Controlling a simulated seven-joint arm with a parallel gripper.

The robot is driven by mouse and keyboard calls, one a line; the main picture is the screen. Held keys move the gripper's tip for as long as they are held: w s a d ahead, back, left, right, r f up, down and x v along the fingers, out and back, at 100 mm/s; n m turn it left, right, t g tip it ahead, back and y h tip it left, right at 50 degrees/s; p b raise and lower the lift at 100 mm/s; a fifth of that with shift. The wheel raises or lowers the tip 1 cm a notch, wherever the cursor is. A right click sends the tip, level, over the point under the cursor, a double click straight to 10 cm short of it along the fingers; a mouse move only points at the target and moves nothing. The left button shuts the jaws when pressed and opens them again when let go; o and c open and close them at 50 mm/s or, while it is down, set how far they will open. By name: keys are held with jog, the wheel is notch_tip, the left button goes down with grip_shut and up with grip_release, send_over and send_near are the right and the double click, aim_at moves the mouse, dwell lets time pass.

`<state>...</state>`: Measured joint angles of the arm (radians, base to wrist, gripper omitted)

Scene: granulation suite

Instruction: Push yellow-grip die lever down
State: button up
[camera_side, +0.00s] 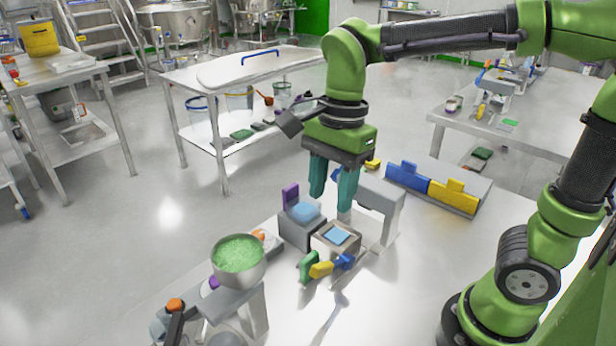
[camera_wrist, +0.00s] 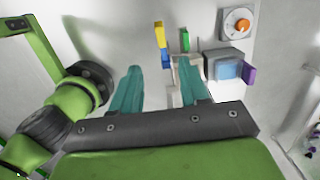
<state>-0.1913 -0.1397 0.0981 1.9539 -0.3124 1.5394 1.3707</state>
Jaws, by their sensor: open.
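In the wrist view the yellow grip (camera_wrist: 160,35) stands out beyond the fingertips, left of the green grip (camera_wrist: 185,39) and above the blue one (camera_wrist: 165,58). My gripper (camera_side: 331,198) points down above and behind the device, its teal fingers apart and empty. It also shows in the wrist view (camera_wrist: 159,72), not touching the yellow grip. The lever's lower part is hard to make out.
A purple-tabbed grey unit (camera_side: 299,222) stands beside the device. A steel bowl of green granules (camera_side: 238,254) is at the front left. A grey arch-shaped stand (camera_side: 376,200) is close behind my fingers. Blue (camera_side: 408,178) and yellow (camera_side: 453,197) blocks sit on a plate at right.

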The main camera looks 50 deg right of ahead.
jog(key=shift+r, duration=0.55)
jog(key=shift+c, duration=0.2)
jog(key=shift+d, duration=0.2)
jog(key=shift+c, duration=1.3)
jog(key=d, duration=0.2)
jog(key=d+f, duration=0.1)
jog(key=shift+w+d+m+y, duration=0.3)
jog(key=shift+w+m, duration=0.05)
jog(key=shift+m, duration=0.05)
jog(key=c, duration=0.4)
jog(key=d+n, duration=0.1)
jog(key=n, duration=0.1)
jog(key=d+f+n+y, duration=0.1)
jog(key=d+n, duration=0.1)
jog(key=n, duration=0.1)
jog(key=shift+s+y, duration=0.1)
jog(key=shift+y, duration=0.2)
grip_shut()
jog(key=n+y, duration=0.2)
jog(key=n, duration=1.2)
send_near(323, 264)
jog(key=x, duration=0.7)
jog(key=shift+d, duration=0.1)
